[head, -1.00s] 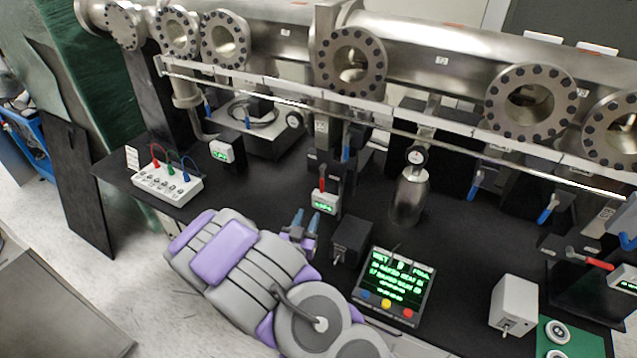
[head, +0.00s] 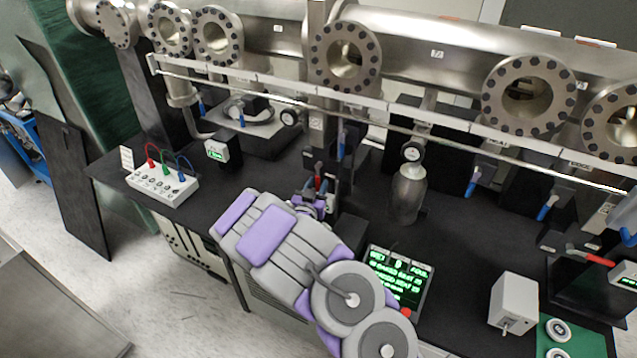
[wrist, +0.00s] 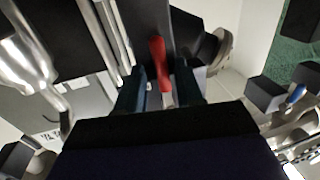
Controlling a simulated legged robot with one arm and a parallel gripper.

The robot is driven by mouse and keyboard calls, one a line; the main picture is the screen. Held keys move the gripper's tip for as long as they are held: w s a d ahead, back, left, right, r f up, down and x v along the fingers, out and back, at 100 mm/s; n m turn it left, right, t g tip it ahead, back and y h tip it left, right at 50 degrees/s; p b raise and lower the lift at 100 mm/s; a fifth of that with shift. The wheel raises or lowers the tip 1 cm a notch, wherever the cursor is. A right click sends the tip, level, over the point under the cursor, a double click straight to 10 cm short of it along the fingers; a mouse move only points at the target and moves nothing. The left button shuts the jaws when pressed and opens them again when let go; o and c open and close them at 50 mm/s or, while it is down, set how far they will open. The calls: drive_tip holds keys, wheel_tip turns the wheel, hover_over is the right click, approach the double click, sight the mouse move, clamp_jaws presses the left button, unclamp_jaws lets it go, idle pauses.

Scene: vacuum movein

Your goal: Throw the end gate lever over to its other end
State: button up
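A red-handled lever (wrist: 159,62) shows in the wrist view between the two dark fingers of my gripper (wrist: 157,84). The fingers are apart, one on each side of the red handle, and no firm contact shows. In the head view my gripper (head: 318,187) reaches the foot of the middle post, and the same red handle (head: 318,183) shows as a small upright patch between the fingertips. The lever's base is mostly hidden by the gripper. Another red lever (head: 598,258) lies at the far right. I cannot read a label that names the end gate.
A steel pipe with flanged ports (head: 345,57) and a long rail (head: 400,125) run above the bench. A steel cylinder with a gauge (head: 408,190) stands right of my gripper. A green-text screen (head: 398,270) is partly behind my arm. Several blue levers (head: 472,184) hang along the rail.

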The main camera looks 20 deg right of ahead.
drive_tip(key=shift+w+d, duration=0.4)
drive_tip(key=shift+w, duration=0.45)
drive_tip(key=shift+d, duration=0.1)
clamp_jaws()
